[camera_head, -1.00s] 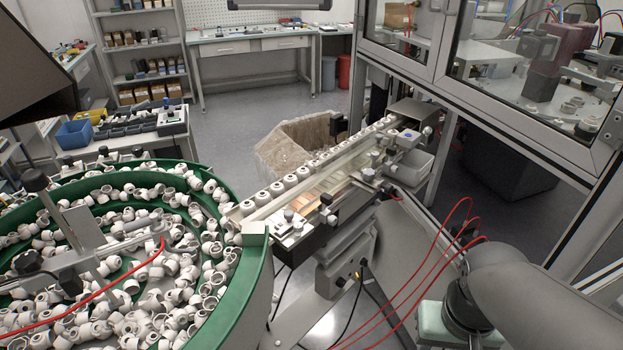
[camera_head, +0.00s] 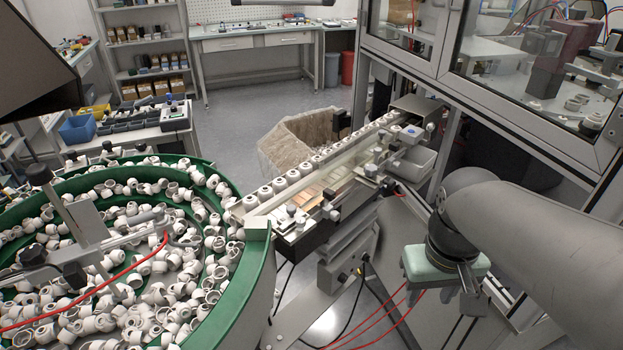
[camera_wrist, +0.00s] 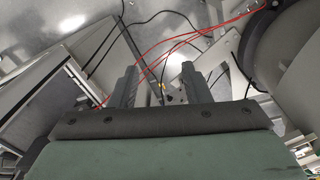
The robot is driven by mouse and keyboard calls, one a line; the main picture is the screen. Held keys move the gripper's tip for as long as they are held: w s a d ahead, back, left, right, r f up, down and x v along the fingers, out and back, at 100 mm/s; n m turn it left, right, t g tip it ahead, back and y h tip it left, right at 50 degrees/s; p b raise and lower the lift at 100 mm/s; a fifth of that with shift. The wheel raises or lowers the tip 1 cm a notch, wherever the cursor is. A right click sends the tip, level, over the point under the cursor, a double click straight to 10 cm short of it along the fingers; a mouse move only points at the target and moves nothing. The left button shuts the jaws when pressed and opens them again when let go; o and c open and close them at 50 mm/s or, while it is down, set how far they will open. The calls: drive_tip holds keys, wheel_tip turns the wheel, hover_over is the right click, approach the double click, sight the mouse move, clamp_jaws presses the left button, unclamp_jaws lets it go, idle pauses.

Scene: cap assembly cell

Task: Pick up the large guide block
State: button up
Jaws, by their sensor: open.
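Several metal blocks and clamps sit along the right side of the inclined feeder track (camera_head: 340,185) in the head view. I cannot tell for sure which of them is the large guide block. My gripper (camera_wrist: 158,80) shows in the wrist view with its two grey fingers apart and nothing between them. In the head view its pale green body hangs at the right, to the right of the track and apart from it. The fingertips are hard to make out there. The wrist view shows no guide block that I can identify, only floor, cables and metal panels.
A green bowl feeder (camera_head: 262,250) full of white caps stands left of the track. White caps line the track. A glazed machine frame (camera_head: 490,105) rises behind my arm at the right. Red hoses (camera_head: 385,318) and black cables hang below the track.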

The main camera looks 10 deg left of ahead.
drive_tip(key=w+a+r+n, duration=0.4)
drive_tip(key=a+r, duration=0.3)
drive_tip(key=a, duration=0.2)
drive_tip(key=w+a+r+n, duration=0.5)
drive_tip(key=a+r, duration=0.2)
drive_tip(key=a, duration=0.1)
drive_tip(key=w+a+r+n, duration=0.4)
drive_tip(key=a+r, duration=0.3)
drive_tip(key=a, duration=0.2)
hover_over(291, 208)
drive_tip(key=shift+g, duration=0.4)
drive_tip(key=f, duration=1.1)
drive_tip(key=shift+a+f+b, duration=0.2)
drive_tip(key=shift+f+b, duration=0.1)
drive_tip(key=shift+f, duration=0.05)
drive_tip(key=f, duration=0.2)
drive_tip(key=f+p, duration=0.1)
drive_tip(key=f, duration=0.2)
drive_tip(key=shift+d+f, duration=0.2)
drive_tip(key=shift+f, duration=0.1)
clamp_jaws()
